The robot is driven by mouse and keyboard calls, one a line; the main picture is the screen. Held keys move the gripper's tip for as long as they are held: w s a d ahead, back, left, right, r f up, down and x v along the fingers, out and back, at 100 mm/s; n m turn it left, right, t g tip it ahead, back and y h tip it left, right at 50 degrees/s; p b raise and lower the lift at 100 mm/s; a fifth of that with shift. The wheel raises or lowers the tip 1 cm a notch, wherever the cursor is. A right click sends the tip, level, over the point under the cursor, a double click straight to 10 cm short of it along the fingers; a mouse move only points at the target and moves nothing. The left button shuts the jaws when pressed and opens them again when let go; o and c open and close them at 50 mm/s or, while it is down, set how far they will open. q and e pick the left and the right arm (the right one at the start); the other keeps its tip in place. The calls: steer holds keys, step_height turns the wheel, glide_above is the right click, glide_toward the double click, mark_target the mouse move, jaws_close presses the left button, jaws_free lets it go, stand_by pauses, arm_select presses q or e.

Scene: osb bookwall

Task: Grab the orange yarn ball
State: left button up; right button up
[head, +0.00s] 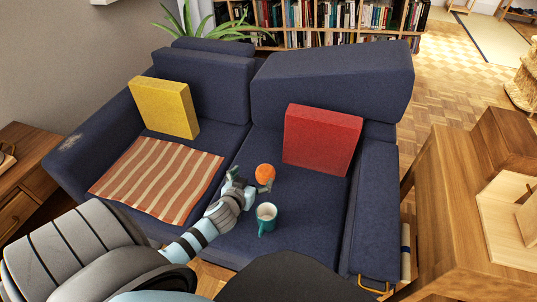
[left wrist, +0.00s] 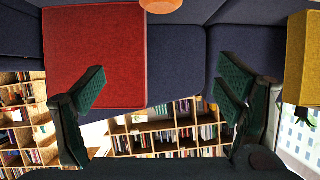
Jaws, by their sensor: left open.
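The orange yarn ball (head: 265,173) rests on the right seat cushion of the dark blue sofa (head: 310,205), in front of the red cushion. My left gripper (head: 250,182) reaches in from the lower left and is close beside the ball, on its near-left side. In the left wrist view, the fingers of my left gripper (left wrist: 163,88) are spread wide with nothing between them. The orange ball (left wrist: 162,5) is cut off by the top edge there, outside the fingers. I cannot tell whether a finger touches it. My right gripper is not in view.
A teal mug (head: 266,217) stands on the seat just nearer than the ball. The red cushion (head: 320,140) leans behind it. A yellow cushion (head: 163,106) and a striped blanket (head: 157,181) lie to the left. A wooden table (head: 455,215) stands at the right.

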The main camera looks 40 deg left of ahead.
arm_select(q)
steer(key=b, duration=0.5)
glide_toward(266, 172)
steer(key=s, duration=0.3)
steer(key=shift+w+d+f+b, duration=0.15)
steer(key=shift+w+d+b, duration=0.15)
steer(key=b+x, duration=0.3)
steer(key=x, duration=0.3)
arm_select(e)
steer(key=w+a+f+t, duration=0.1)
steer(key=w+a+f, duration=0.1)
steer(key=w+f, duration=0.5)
arm_select(q)
steer(key=shift+b+x, duration=0.4)
steer(key=shift+x, duration=0.65)
steer(key=shift+w+a+b, duration=0.25)
steer(key=shift+w+b, duration=0.05)
steer(key=shift+w, duration=0.15)
steer(key=b+x, duration=0.3)
steer(key=x, duration=0.1)
steer(key=shift+w+a+f, duration=0.15)
steer(key=shift+a+f, duration=0.05)
steer(key=shift+w, duration=0.15)
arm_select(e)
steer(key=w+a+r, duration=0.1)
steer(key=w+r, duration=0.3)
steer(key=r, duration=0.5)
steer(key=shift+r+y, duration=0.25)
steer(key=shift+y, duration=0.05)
